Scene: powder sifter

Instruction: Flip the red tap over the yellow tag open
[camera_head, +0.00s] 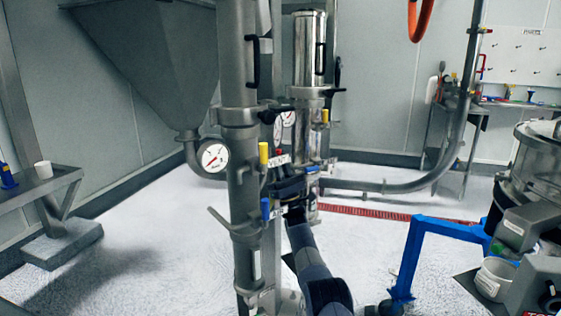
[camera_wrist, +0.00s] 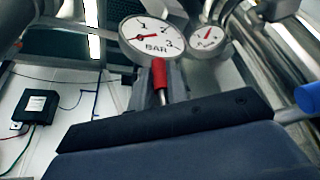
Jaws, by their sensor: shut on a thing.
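The red tap (camera_wrist: 158,78) shows in the wrist view as a short red handle standing up at the jaws, below a BAR dial. In the head view only a small red tip (camera_head: 279,152) of it shows, beside a white label (camera_head: 278,161). My gripper (camera_head: 289,183) is at the pipe column in the head view, shut on the red tap. In the wrist view my gripper (camera_wrist: 160,98) is dark and hides the tap's lower part. I cannot make out a yellow tag; a yellow handle (camera_head: 263,153) is just left of the red tip.
A blue handle (camera_head: 265,209) is below my gripper's left side, close to it. Pressure gauges (camera_head: 213,156) and steel pipes (camera_head: 243,200) crowd the space. A blue frame (camera_head: 412,255) stands to the right on the floor. Open floor (camera_head: 150,255) lies left.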

